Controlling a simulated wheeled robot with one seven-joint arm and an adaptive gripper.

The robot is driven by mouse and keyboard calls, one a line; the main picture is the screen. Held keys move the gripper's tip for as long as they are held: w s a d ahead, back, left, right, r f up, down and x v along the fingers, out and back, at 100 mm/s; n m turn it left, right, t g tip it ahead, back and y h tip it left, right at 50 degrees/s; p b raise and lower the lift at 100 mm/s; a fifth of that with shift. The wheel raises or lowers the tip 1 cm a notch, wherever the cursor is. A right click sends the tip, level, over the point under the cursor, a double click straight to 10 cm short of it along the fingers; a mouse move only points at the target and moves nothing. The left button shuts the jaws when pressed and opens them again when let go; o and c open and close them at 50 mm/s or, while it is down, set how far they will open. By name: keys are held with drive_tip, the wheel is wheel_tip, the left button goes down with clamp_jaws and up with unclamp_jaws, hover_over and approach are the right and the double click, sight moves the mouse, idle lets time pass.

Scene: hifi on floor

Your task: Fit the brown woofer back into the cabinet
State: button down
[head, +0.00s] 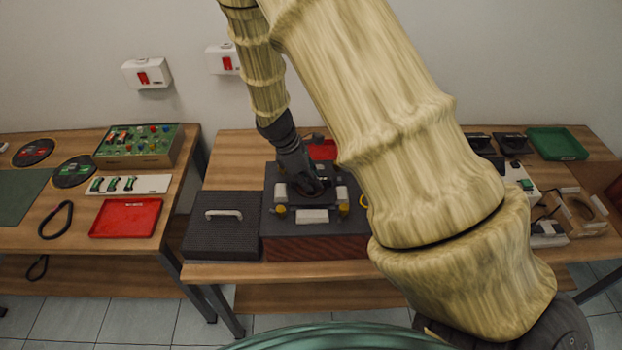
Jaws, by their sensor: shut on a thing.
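The cabinet (345,239) is a dark box with a reddish-brown front, lying on the middle workbench. Pale blocks and yellow knob-like parts sit on its top. My gripper (312,192) points down over the top of the cabinet and is shut on a dark round part with a brownish tint, which looks like the brown woofer (323,184). The fingers hide much of it. I cannot tell whether the woofer touches the cabinet or is held just above it, and the opening under it is hidden.
A dark panel with a pale handle (223,214) lies left of the cabinet. A red tray (126,218) and a circuit-board box (140,146) are on the left bench. A green tray (557,143) stands at right. My arm hides much of the bench right of the cabinet.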

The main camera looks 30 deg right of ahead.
drive_tip(key=shift+f, duration=0.8)
drive_tip(key=c, duration=1.4)
unclamp_jaws()
drive_tip(key=v, duration=1.2)
drive_tip(key=shift+r, duration=0.1)
